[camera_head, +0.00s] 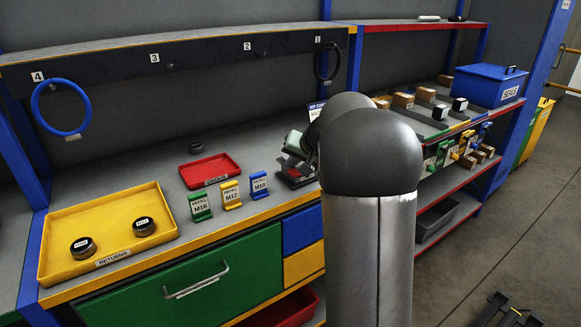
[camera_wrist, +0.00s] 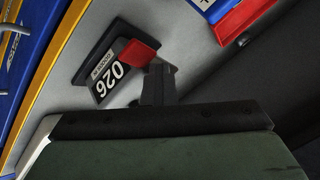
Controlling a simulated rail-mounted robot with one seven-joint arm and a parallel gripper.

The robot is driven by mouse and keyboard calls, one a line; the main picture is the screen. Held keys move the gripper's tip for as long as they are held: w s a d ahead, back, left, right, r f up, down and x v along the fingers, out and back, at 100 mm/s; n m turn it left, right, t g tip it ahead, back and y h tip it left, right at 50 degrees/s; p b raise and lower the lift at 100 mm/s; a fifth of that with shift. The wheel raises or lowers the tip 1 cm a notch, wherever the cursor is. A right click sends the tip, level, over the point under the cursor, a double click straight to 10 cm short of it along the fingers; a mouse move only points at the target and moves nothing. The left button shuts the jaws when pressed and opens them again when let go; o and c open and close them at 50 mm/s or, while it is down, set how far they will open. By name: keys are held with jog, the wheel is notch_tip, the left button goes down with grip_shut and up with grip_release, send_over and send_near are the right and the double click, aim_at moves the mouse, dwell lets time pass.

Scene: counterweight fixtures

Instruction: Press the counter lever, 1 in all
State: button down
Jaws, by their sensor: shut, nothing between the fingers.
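In the head view my gripper (camera_head: 297,150) is over the bench right of the blue M10 stand, partly hidden by my arm. The counter is mostly hidden there.
Left along the bench are refill stands M16 (camera_head: 200,206), M12 (camera_head: 231,194) and M10 (camera_head: 259,185), a red tray (camera_head: 209,170) and a yellow returns tray (camera_head: 109,260) with two dark weights. A blue seals box (camera_head: 489,85) stands on the right shelf.

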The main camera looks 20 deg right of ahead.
aim_at(292, 169)
jog(key=shift+s+a+f+b, duration=0.1)
jog(key=shift+s+f+b, duration=0.1)
jog(key=shift+f+b, duration=0.35)
jog(key=shift+s+f+b, duration=0.15)
jog(key=shift+f+b, duration=0.15)
jog(key=shift+f, duration=0.45)
dwell(0.4)
jog(key=shift+w+r+p, duration=0.25)
jog(key=shift+r+p, duration=0.25)
jog(key=shift+r, duration=0.05)
jog(key=shift+w+d+r+p, duration=0.1)
jog(key=shift+d+r+p, duration=0.1)
jog(key=shift+r, duration=0.3)
jog(key=shift+d+r+p, duration=0.1)
jog(key=shift+r+p, duration=0.05)
jog(key=shift+r, duration=0.3)
jog(key=shift+w+a+r+p, duration=0.1)
jog(key=shift+r+p, duration=0.75)
jog(key=shift+r, duration=0.45)
jog(key=shift+w+a+r+p, duration=0.1)
jog(key=shift+r+p, duration=0.75)
jog(key=shift+r, duration=0.4)
